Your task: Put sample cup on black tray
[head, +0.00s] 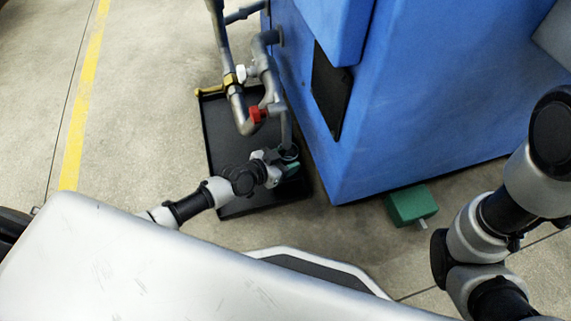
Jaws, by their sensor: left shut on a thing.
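The black tray (222,131) lies on the floor beside the blue machine, under the grey pipes. My left arm reaches in from the lower left over the tray's near right part. My left gripper (279,163) is shut on the small sample cup (289,153), whose round dark mouth shows at the pipe's lower end. The gripper hides part of the cup, and I cannot tell whether the cup touches the tray. My right arm shows at the right edge, but its gripper is not in view.
Grey pipes (236,105) with a red valve handle (258,114) and a yellow valve handle (206,90) hang over the tray. The blue machine (400,100) blocks the right side. A green block (410,205) stands near its corner. Floor left of the tray is clear.

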